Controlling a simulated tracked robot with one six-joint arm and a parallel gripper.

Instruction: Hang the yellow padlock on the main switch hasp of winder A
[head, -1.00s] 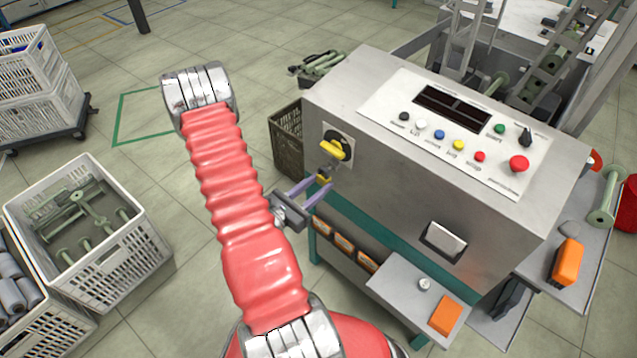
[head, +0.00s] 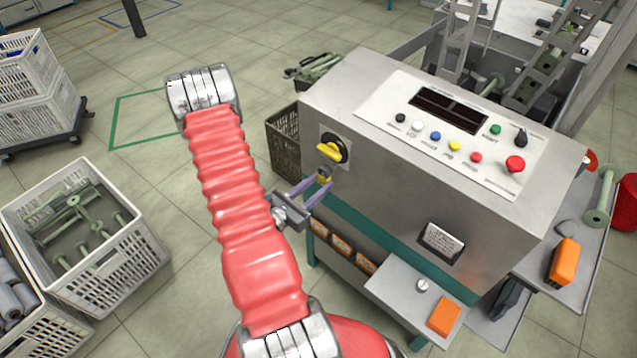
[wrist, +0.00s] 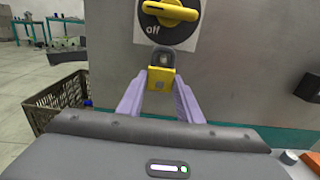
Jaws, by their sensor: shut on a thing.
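The yellow padlock (wrist: 160,79) is upright between the purple fingertips of my gripper (wrist: 158,90), which are shut on it. In the head view my gripper (head: 311,187) holds the padlock (head: 324,178) close to the front of winder A (head: 400,188), just below the main switch (head: 331,150). The switch has a yellow handle on a black disc, and "off" is readable beside it in the wrist view (wrist: 171,14). A grey metal piece at the hasp (wrist: 163,53) shows right above the padlock body. I cannot tell whether the shackle passes through the hasp.
A control panel (head: 450,128) with coloured buttons tops the winder. A small shelf (head: 398,286) with an orange box sticks out at lower right. A dark crate (head: 284,143) stands at the winder's left. White crates (head: 128,262) stand on the floor at left.

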